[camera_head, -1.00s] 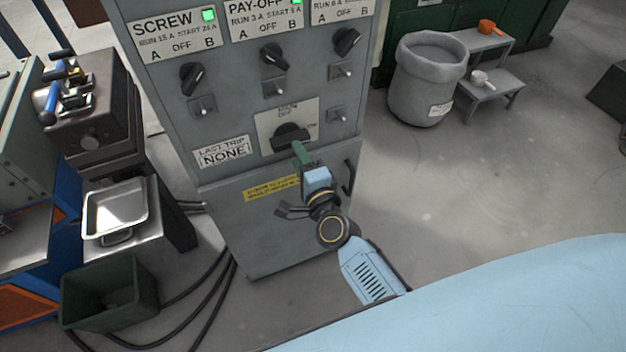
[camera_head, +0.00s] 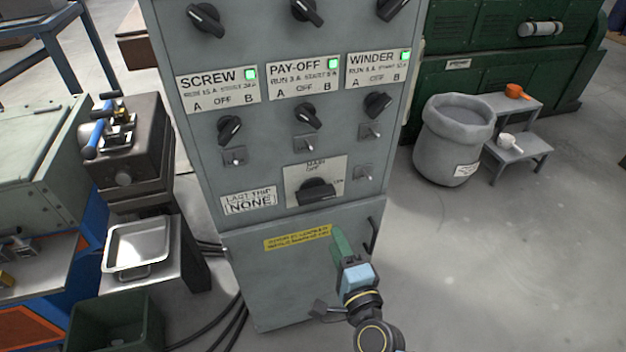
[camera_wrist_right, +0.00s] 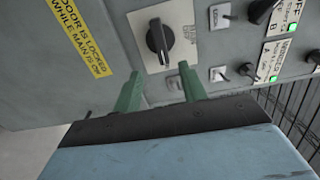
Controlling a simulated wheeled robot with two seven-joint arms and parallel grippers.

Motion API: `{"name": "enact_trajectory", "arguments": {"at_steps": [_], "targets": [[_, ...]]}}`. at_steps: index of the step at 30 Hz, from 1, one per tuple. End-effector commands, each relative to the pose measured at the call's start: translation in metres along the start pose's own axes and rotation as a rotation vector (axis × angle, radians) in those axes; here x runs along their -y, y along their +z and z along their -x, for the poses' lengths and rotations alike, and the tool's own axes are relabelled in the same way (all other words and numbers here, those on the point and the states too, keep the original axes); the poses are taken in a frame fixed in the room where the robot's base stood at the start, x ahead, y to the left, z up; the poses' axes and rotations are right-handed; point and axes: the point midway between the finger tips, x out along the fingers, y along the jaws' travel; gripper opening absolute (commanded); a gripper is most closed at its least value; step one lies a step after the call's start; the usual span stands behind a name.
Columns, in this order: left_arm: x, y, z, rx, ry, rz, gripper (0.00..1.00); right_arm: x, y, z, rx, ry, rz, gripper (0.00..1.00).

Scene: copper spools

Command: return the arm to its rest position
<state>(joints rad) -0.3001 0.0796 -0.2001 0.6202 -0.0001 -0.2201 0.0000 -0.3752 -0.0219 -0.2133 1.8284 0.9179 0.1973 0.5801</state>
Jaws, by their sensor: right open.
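My right gripper (camera_head: 340,240) is in front of the lower door of the grey control cabinet (camera_head: 290,290), below the black main switch knob (camera_head: 317,190). In the right wrist view its two green fingers (camera_wrist_right: 161,88) stand apart with nothing between them. The main knob (camera_wrist_right: 160,40) shows beyond the fingertips, and the fingers look clear of it. My left gripper is in neither view.
A yellow label (camera_head: 297,238) and a dark door handle (camera_head: 373,235) are near the gripper. A grey bin (camera_head: 450,150) and a small step stool (camera_head: 520,150) stand right. A metal tray (camera_head: 137,247) and dark green crate (camera_head: 115,325) are left.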

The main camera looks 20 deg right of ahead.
Motion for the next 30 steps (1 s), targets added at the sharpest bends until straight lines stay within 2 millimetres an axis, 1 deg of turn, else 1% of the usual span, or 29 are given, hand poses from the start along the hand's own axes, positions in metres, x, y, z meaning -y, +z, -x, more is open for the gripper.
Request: {"name": "enact_trajectory", "arguments": {"at_steps": [3,5,8,11,12,14,15,17,18,20,21,23,24,26,27,30], "targets": [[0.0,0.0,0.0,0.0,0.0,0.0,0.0,-0.001,0.0,0.0,0.001,0.002,0.002,0.42],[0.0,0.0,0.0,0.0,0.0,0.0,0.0,-0.006,0.001,0.001,0.006,0.014,0.018,0.42],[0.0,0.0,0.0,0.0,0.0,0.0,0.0,-0.036,0.005,0.005,0.037,0.076,0.104,0.42],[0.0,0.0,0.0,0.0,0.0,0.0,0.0,-0.094,0.01,0.018,0.106,0.194,0.268,0.42],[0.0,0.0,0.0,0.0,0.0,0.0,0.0,-0.122,0.011,0.027,0.146,0.253,0.35,0.42],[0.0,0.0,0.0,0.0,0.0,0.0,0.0,-0.165,0.012,0.045,0.215,0.343,0.478,0.42],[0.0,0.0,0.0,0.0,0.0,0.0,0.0,-0.192,0.011,0.059,0.264,0.401,0.559,0.42],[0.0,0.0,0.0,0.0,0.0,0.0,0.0,-0.231,0.008,0.083,0.344,0.486,0.678,0.42],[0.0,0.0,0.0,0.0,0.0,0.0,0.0,-0.256,0.004,0.101,0.401,0.542,0.753,0.42],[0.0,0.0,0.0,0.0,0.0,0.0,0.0,-0.291,-0.003,0.131,0.492,0.625,0.861,0.42],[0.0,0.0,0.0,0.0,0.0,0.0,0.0,-0.313,-0.008,0.152,0.558,0.679,0.93,0.42],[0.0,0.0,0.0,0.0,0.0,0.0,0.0,-0.342,-0.018,0.187,0.662,0.756,1.028,0.42],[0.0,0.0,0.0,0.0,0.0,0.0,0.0,-0.359,-0.025,0.211,0.733,0.805,1.088,0.42],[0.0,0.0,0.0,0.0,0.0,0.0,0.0,-0.381,-0.037,0.246,0.841,0.871,1.172,0.42],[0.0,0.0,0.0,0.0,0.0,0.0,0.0,-0.392,-0.046,0.269,0.912,0.912,1.22,0.42],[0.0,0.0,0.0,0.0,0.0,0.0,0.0,-0.412,-0.064,0.318,1.067,0.99,1.311,0.42]]}}
